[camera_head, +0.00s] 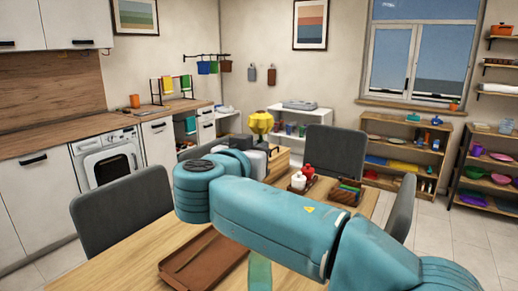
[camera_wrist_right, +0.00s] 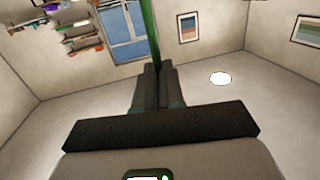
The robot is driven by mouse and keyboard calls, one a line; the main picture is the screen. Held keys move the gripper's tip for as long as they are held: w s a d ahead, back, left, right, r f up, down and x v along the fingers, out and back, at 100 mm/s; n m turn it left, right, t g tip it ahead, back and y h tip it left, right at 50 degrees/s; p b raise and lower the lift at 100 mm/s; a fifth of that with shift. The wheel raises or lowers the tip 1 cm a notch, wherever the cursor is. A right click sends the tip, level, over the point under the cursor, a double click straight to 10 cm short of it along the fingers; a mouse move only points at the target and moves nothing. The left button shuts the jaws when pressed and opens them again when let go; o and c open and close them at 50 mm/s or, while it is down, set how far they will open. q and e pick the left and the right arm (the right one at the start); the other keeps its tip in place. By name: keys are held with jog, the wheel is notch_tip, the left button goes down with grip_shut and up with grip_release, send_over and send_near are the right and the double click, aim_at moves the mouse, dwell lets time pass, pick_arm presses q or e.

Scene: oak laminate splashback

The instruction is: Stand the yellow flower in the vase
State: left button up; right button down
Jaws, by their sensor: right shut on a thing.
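The yellow flower (camera_head: 260,122) shows its head above my right gripper (camera_head: 268,149) in the head view. In the right wrist view its green stem (camera_wrist_right: 156,35) runs up from between the fingers of my right gripper (camera_wrist_right: 154,82), which are shut on it. A pale green, see-through thing (camera_head: 260,272), perhaps the vase, stands on the table in front; my right arm hides its upper part. The flower is held beyond it, apart from it. My left gripper is not in view.
A brown tray (camera_head: 203,260) lies left of the green thing on the wooden table (camera_head: 130,262). Red and white bottles (camera_head: 303,176) and a dark box of coloured items (camera_head: 346,191) stand farther back. Grey chairs (camera_head: 125,207) surround the table.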

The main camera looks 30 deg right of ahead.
notch_tip(320, 180, down, 24)
jog(key=b, duration=1.9)
jog(key=shift+f, duration=0.2)
dwell(0.6)
jog(key=c, duration=1.2)
grip_release()
jog(key=shift+o, duration=0.2)
jog(key=shift+a, duration=0.1)
jog(key=v, duration=1.6)
